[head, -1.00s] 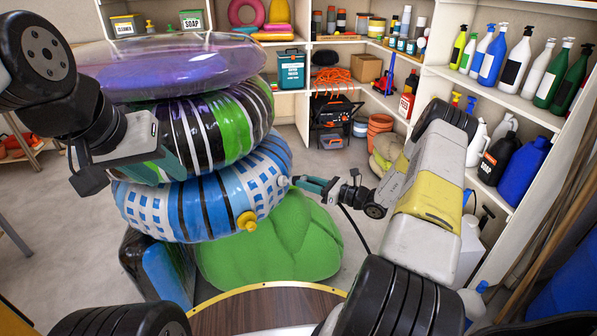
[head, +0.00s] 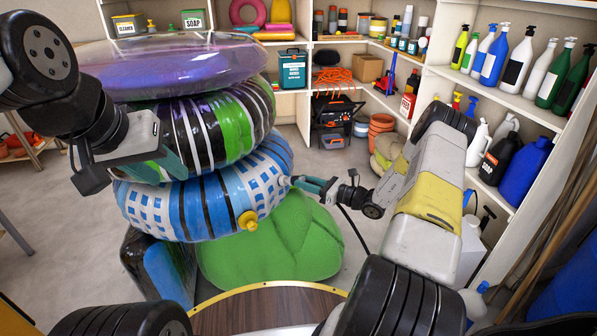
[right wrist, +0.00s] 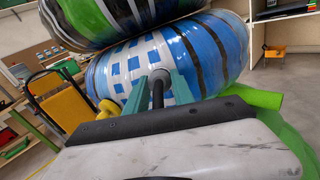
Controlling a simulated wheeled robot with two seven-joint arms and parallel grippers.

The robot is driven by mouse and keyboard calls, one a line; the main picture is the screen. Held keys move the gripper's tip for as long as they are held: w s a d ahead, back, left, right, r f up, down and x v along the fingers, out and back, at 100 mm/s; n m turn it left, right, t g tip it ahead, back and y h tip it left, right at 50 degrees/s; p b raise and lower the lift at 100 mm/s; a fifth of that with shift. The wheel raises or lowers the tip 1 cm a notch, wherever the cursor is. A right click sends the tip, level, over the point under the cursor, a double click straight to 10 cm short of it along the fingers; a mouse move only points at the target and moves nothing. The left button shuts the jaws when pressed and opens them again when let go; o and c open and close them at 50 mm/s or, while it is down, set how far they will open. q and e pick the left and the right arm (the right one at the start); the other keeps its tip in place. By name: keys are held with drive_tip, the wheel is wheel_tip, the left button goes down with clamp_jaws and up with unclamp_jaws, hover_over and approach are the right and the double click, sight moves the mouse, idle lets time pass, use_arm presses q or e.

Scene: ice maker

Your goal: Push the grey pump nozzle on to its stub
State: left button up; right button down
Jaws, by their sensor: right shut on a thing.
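The grey pump nozzle (right wrist: 158,84) is held between the green fingers of my right gripper (right wrist: 159,92), its hose running back toward the wrist. The nozzle's tip (head: 285,181) meets the right side of the blue-and-white inflatable ring (head: 200,212). The stub is hidden at this contact, and I cannot tell how far the nozzle is on it. My right gripper (head: 318,186) is shut on the nozzle, level with the ring's side. My left gripper (head: 168,162) is at the left of the stack, beside the black, white and green ring (head: 215,130); its jaw opening is not clear.
A purple translucent ring (head: 180,62) tops the stack. A yellow plug (head: 247,221) sticks out of the blue ring. A green inflatable (head: 280,245) lies below right. A round wooden table (head: 265,308) is in front. Shelves with bottles (head: 490,55) line the right.

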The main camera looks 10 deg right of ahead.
drive_tip(key=shift+w+a+f, duration=0.25)
drive_tip(key=shift+w+a, duration=0.25)
drive_tip(key=shift+a, duration=0.15)
drive_tip(key=c, duration=1)
unclamp_jaws()
drive_tip(key=v, duration=0.7)
drive_tip(key=shift+s+d, duration=0.25)
drive_tip(key=shift+d, duration=0.05)
